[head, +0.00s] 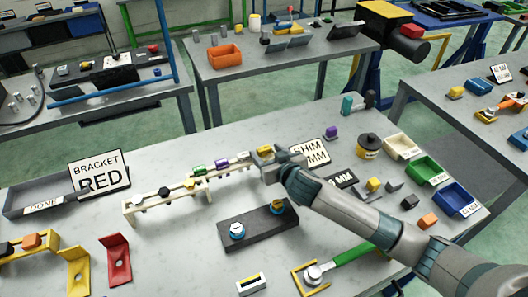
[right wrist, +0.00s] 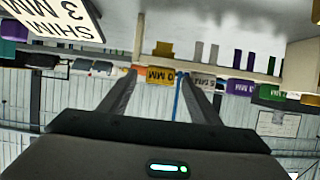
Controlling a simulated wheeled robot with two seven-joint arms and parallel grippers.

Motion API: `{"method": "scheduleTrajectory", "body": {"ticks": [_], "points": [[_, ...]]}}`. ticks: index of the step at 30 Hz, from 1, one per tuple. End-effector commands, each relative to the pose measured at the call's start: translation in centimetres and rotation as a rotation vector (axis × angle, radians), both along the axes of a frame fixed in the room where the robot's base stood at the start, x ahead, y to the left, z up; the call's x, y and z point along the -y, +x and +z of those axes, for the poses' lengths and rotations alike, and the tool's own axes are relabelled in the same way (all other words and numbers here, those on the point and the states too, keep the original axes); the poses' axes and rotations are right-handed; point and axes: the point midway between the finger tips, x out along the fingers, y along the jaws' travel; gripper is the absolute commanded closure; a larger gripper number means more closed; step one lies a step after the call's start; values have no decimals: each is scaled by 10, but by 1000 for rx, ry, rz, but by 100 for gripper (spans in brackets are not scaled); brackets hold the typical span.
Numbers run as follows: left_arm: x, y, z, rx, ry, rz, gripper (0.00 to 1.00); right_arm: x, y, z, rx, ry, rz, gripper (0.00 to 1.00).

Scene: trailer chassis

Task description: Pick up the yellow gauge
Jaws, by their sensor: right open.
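The gripper partly hides the rack's right end in the head view. My left gripper is not in view.
White, purple (head: 222,163) and green (head: 199,169) gauges stand left of the yellow one on the rack. A SHIM sign (head: 310,152) stands close behind my right gripper. A dark block with two blue-rimmed dials (head: 257,226) lies in front. Bins (head: 427,170) line the right.

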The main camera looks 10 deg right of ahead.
Motion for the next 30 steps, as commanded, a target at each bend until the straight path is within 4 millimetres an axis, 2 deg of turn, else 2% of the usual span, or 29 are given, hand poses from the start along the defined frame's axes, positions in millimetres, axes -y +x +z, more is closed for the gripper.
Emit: {"method": "scheduleTrajectory", "body": {"ticks": [1,6,7,20,23,28,30], "points": [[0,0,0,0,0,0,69,0,0,0,0,0,0,43],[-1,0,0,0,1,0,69,0,0,0,0,0,0,84],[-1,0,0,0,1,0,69,0,0,0,0,0,0,88],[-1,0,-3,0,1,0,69,0,0,5,2,1,-1,88],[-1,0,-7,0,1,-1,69,0,0,13,3,1,0,88],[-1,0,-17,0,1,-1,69,0,1,37,4,3,0,88],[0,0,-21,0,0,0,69,10,-5,44,2,0,-2,88]]}}
